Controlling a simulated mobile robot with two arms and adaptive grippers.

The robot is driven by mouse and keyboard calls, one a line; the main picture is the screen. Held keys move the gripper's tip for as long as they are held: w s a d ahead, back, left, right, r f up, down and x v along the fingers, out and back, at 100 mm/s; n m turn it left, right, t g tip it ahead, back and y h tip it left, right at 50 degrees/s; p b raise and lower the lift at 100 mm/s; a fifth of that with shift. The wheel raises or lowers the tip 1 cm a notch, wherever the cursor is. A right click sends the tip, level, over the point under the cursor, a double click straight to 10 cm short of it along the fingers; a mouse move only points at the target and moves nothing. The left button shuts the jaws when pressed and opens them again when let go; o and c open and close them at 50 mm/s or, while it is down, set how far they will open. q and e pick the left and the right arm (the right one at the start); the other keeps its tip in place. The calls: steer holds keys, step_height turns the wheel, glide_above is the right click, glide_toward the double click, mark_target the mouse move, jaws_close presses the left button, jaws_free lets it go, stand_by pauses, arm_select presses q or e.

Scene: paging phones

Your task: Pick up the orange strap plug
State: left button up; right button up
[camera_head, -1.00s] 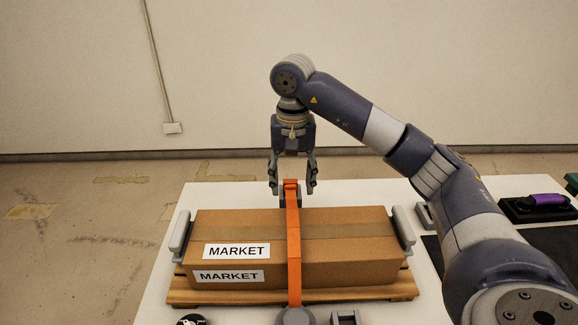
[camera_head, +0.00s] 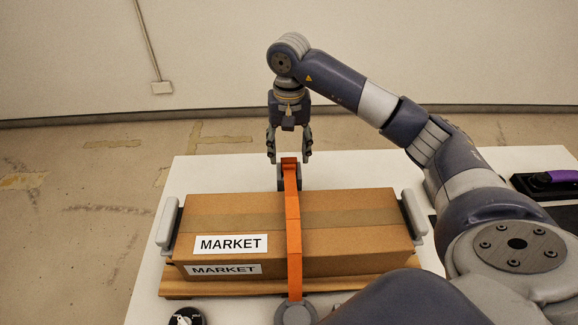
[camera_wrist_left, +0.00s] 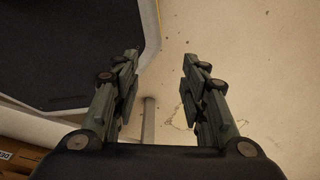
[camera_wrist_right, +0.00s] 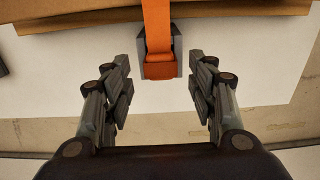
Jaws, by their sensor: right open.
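The orange strap (camera_head: 293,230) runs over the top of a brown cardboard box (camera_head: 345,225) and down its front. Its orange plug end (camera_wrist_right: 160,69) sits in a grey holder (camera_wrist_right: 177,55) behind the box in the right wrist view. My right gripper (camera_head: 289,160) is open above and behind the plug end. In the right wrist view its fingers (camera_wrist_right: 160,82) stand apart on either side of the plug's line, with nothing between them. My left gripper (camera_wrist_left: 158,62) is open and empty in the left wrist view, over the floor beside a table edge.
The box stands on a wooden pallet (camera_head: 345,288) between grey upright side pieces (camera_head: 413,213) on a white table (camera_head: 225,170). A round grey piece (camera_head: 296,313) is at the strap's front end. A purple-handled object (camera_head: 560,176) lies at the right.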

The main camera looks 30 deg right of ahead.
mark_target(289, 161)
step_height(289, 161, down, 4)
steer(key=shift+w+r+p, duration=0.15)
steer(key=shift+r+p, duration=0.05)
steer(key=shift+p, duration=0.55)
steer(key=shift+d+f, duration=0.1)
steer(key=shift+f, duration=0.4)
steer(key=c, duration=1.1)
arm_select(q)
steer(key=shift+w+d+r, duration=0.15)
steer(key=shift+w+r, duration=0.05)
steer(key=shift+r, duration=0.35)
steer(key=shift+w+d+r, duration=0.15)
steer(key=shift+w+r, duration=0.05)
steer(key=shift+r, duration=0.3)
arm_select(e)
steer(key=shift+c, duration=0.2)
arm_select(q)
steer(key=shift+w, duration=0.2)
